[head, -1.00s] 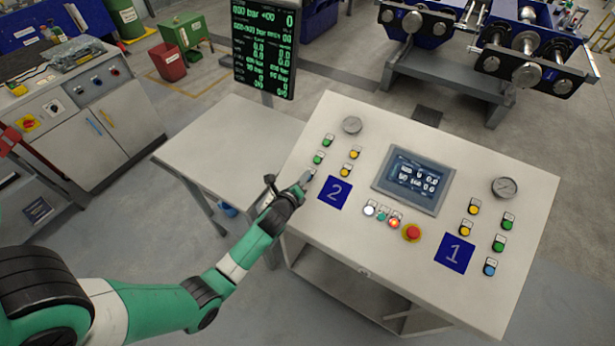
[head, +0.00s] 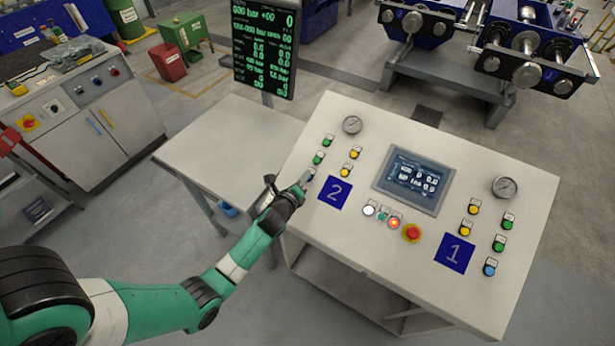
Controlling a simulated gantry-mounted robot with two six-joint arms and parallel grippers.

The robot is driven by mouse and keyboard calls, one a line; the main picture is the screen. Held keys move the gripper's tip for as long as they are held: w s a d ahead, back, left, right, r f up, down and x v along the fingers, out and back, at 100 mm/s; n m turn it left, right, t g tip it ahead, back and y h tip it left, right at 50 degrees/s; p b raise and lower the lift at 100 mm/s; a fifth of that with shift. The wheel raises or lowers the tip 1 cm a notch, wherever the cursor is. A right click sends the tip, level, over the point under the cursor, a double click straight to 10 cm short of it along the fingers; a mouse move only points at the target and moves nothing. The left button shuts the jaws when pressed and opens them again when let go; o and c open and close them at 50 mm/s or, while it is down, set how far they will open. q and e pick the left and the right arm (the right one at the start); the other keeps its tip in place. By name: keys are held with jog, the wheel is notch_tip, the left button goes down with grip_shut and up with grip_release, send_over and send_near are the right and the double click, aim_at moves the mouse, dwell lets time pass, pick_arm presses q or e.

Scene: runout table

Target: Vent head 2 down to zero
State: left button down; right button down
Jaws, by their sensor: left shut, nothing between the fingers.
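The sloped control panel (head: 400,280) stands in the middle right. The blue label 2 (head: 335,194) marks its left section. That section has a round gauge (head: 352,125), green buttons (head: 318,158) and yellow buttons (head: 345,172). My left gripper (head: 304,181) is shut and empty, with its tips at the lowest button of the left column, beside label 2. The tips mostly hide that button, and I cannot tell whether they press it. My right gripper is not in view.
A screen (head: 418,182) sits mid-panel, above a red mushroom button (head: 412,233). The blue label 1 (head: 454,253) marks the right section, with its own gauge (head: 505,187) and buttons. A bare table (head: 225,135) adjoins the panel's left side. A readout display (head: 265,50) stands behind.

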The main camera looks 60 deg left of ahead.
pick_arm(q)
jog(key=shift+w+a+f+b, duration=0.1)
jog(key=shift+w+f+b, duration=0.1)
jog(key=shift+f+b, duration=0.15)
jog(key=shift+w+a+f+b, duration=0.1)
jog(key=shift+f+b, duration=0.25)
jog(key=shift+f, duration=0.1)
dwell(0.8)
dwell(1.1)
jog(key=shift+s+d+r+p, duration=0.15)
jog(key=shift+r+p, duration=0.25)
jog(key=shift+p, duration=0.15)
jog(key=shift+s+d+r+p, duration=0.1)
jog(key=shift+s+r+p, duration=0.05)
jog(key=shift+r+p, duration=0.35)
jog(key=r+p, duration=0.1)
jog(key=p, duration=0.1)
jog(key=s+r+p, duration=0.1)
jog(key=r, duration=0.1)
jog(key=d+r+p, duration=0.1)
jog(key=p, duration=0.1)
jog(key=shift+s+r+p, duration=0.2)
jog(key=shift+s+p, duration=0.1)
jog(key=shift+s, duration=0.05)
